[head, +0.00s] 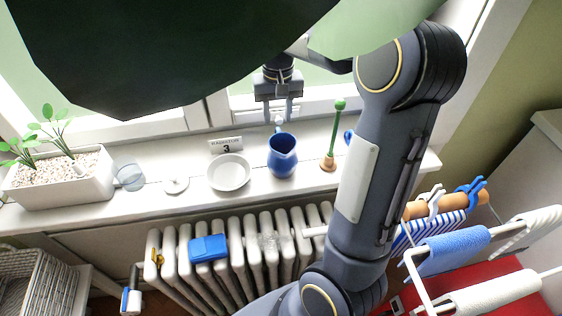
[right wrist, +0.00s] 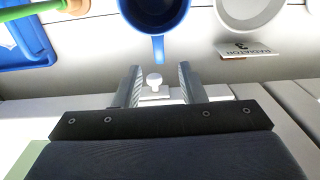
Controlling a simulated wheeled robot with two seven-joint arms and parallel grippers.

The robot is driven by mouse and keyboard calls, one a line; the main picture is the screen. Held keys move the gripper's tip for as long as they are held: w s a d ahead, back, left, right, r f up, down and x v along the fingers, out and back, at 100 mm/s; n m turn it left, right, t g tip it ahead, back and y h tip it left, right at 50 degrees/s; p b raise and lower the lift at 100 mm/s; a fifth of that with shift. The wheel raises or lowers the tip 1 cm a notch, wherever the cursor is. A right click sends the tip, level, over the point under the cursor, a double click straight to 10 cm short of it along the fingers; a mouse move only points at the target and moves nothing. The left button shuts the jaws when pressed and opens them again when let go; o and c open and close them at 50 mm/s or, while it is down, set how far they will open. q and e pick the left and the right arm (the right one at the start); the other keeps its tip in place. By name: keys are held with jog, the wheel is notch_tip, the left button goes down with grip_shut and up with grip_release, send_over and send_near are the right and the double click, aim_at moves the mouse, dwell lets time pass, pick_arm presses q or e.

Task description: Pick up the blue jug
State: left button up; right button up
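The blue jug (head: 283,158) stands upright on the white windowsill, between a white bowl and a green-topped tool. In the right wrist view the jug (right wrist: 155,12) is at the top edge, partly cut off, its handle pointing down toward the fingers. My right gripper (head: 279,112) is open, with its fingers apart just behind the jug on the window side. In the right wrist view nothing of the jug is clearly between the fingers (right wrist: 157,88); the handle tip is just ahead of the gap. My left gripper is not in view.
A white bowl (head: 229,173) and a "RADIATOR 3" sign (head: 225,146) stand left of the jug. A green-topped tool (head: 330,150) stands to its right. A planter (head: 60,178) is farther left. A radiator (head: 225,280) is below the sill (head: 200,203). A large dark shape blocks the top.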

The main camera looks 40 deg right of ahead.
jog(key=shift+w+d+f, duration=0.15)
jog(key=shift+w+f, duration=0.05)
jog(key=shift+f, duration=0.3)
notch_tip(320, 180, down, 7)
jog(key=shift+f, duration=0.1)
grip_shut()
